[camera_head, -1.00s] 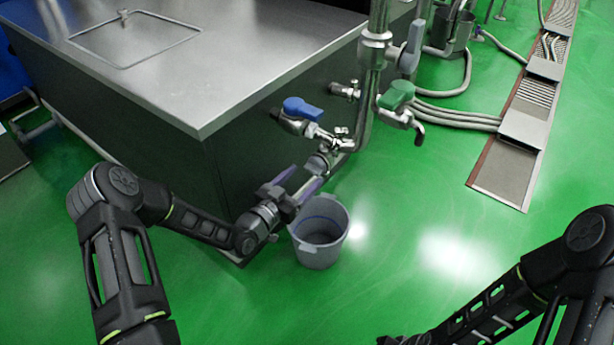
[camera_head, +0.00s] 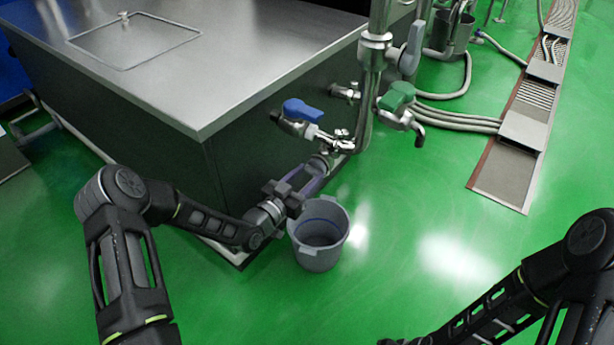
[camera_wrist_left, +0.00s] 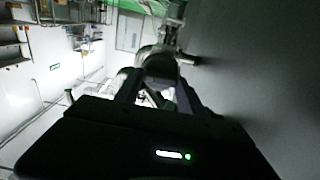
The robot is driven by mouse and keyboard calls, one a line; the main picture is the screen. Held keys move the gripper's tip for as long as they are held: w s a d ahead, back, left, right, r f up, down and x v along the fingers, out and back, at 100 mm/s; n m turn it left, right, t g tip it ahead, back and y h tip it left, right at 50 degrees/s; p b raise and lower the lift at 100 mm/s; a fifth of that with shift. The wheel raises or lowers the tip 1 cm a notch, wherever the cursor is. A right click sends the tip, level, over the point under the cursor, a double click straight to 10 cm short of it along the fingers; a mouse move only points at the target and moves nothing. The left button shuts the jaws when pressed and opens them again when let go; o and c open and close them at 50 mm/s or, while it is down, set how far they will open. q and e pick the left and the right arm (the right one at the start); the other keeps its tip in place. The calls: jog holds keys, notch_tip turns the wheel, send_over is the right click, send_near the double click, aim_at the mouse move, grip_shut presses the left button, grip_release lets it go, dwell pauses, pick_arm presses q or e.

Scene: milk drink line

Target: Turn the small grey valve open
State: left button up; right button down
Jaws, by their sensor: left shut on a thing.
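My left gripper (camera_head: 306,182) is low at the near corner of the steel tank, just above the grey bucket. Its fingers are closed together at the low steel pipe fitting (camera_head: 320,163). In the left wrist view the fingers (camera_wrist_left: 160,88) converge on a dark grey rounded part (camera_wrist_left: 160,64), which I take to be the small grey valve's handle. In the head view the fingers hide most of that handle, so its turn angle cannot be told. My right arm (camera_head: 500,305) is at the lower right; its gripper fingers are out of frame.
A blue-handled valve (camera_head: 302,110), a green-handled valve (camera_head: 397,95) and a larger grey lever (camera_head: 412,48) sit on the piping above. The grey bucket (camera_head: 319,250) stands on the floor below my left gripper. Open green floor lies to the right.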

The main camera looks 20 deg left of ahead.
pick_arm(q)
jog(key=c, duration=0.4)
jog(key=shift+c, duration=0.2)
jog(key=shift+n, duration=0.3)
jog(key=n+b, duration=0.1)
jog(key=n, duration=0.2)
jog(key=shift+f+b, duration=0.1)
jog(key=shift+b, duration=0.3)
jog(key=n+b, duration=0.1)
jog(key=n, duration=0.3)
jog(key=shift+n, duration=0.4)
jog(key=n+b, duration=0.1)
jog(key=n, duration=0.3)
jog(key=shift+a, duration=0.1)
jog(key=n, duration=0.5)
jog(key=shift+n, duration=0.4)
